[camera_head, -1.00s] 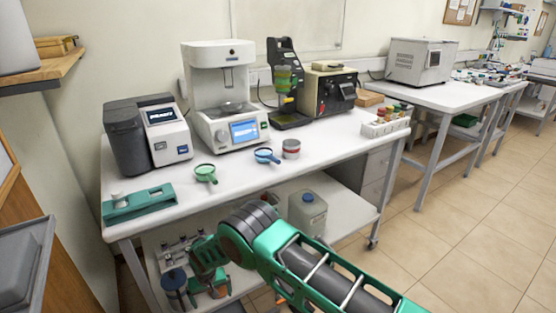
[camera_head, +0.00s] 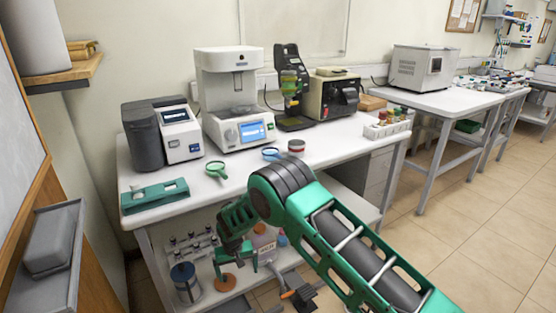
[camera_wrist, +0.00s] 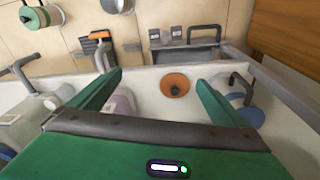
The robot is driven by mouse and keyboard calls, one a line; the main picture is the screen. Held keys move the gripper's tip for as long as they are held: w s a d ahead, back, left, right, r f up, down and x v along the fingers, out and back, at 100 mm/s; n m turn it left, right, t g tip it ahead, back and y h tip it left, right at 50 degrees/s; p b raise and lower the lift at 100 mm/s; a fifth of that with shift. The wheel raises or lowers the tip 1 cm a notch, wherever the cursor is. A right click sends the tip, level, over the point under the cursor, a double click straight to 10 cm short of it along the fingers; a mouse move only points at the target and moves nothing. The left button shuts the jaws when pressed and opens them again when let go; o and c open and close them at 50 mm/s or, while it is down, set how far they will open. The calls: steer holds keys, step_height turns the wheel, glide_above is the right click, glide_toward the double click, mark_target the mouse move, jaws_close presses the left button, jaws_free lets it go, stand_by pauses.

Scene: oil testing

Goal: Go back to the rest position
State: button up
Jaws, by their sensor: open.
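My gripper (camera_wrist: 159,79) shows in the wrist view with its two green fingers apart and nothing between them in contact. In the head view my green and dark arm reaches down in front of the white table (camera_head: 140,219), and my gripper (camera_head: 233,262) hangs over the lower shelf, partly hidden by its own links. An orange round piece (camera_wrist: 174,85) on the shelf lies below the gap between the fingers; it also shows in the head view (camera_head: 225,283). The gripper appears apart from it.
The tabletop holds a black and white analyser (camera_head: 180,133), a white tester (camera_head: 240,131), a green-handled cup (camera_head: 216,169) and a green tray (camera_head: 155,195). A blue-lidded jar (camera_head: 185,280) stands on the lower shelf. Tiled floor (camera_head: 480,210) is open at right.

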steer(key=w+d+r+m, duration=0.1)
steer(key=w+d+r, duration=0.1)
steer(key=d+r, duration=0.85)
steer(key=w+d+r+m, duration=0.2)
steer(key=d+r, duration=0.8)
steer(key=d, duration=0.2)
steer(key=s+d+r+m+h, duration=0.1)
steer(key=s+d+r, duration=0.4)
steer(key=d, duration=0.4)
steer(key=s+d+r+m, duration=0.1)
steer(key=s+d+r, duration=0.1)
steer(key=d+r, duration=0.6)
steer(key=s+d+r+m, duration=0.1)
steer(key=s+d+r, duration=0.2)
steer(key=s+d, duration=0.25)
steer(key=s+d+r+m+g, duration=0.1)
steer(key=s+d+r, duration=0.1)
steer(key=s+d, duration=0.35)
steer(key=s+d+r+m, duration=0.1)
steer(key=s+d+r, duration=0.2)
steer(key=s, duration=0.4)
steer(key=s+d+m+y, duration=0.1)
steer(key=s+d, duration=0.1)
steer(key=s, duration=1.9)
steer(key=shift+d+m, duration=0.4)
